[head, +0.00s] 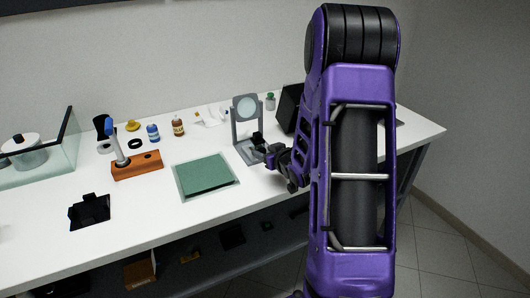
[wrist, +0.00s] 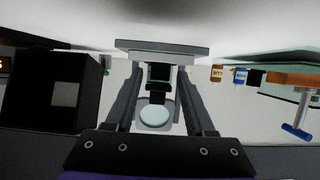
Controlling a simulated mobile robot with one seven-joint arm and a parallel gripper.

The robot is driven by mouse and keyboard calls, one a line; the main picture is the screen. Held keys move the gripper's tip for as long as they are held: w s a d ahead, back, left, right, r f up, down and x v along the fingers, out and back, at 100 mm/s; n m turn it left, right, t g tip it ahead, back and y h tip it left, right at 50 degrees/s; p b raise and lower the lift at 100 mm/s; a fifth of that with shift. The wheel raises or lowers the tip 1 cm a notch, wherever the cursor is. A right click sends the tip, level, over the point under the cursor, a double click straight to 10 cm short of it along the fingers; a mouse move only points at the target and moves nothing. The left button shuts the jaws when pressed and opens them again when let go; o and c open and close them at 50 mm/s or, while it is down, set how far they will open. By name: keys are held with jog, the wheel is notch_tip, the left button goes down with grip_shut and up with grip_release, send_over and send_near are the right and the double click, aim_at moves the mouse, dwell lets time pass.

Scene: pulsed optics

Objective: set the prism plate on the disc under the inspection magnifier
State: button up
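The inspection magnifier (head: 246,107) stands on the bench with its round lens in a grey upright frame. In the wrist view, which is upside down, its pale round lens (wrist: 155,118) and grey base (wrist: 160,48) show between my fingers. A small black piece, apparently the prism plate (wrist: 158,85), stands at the magnifier's base; it also shows dark in the head view (head: 257,138). My gripper (wrist: 159,75) reaches in at the magnifier's right side in the head view (head: 268,152). Its fingers are apart, one on each side of the black piece, with gaps visible. The disc is hidden.
A black box (head: 290,108) stands close behind my gripper. A green mat (head: 207,174) lies left of the magnifier. An orange block (head: 137,166) with a blue-handled tool, small bottles (head: 178,127) and a glass-walled enclosure (head: 62,150) stand further left.

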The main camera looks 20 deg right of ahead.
jog(key=shift+r, duration=0.15)
jog(key=shift+r+p, duration=0.25)
jog(key=shift+p, duration=0.15)
jog(key=v, duration=1.2)
jog(key=shift+f+p, duration=0.15)
jog(key=shift+p, duration=0.25)
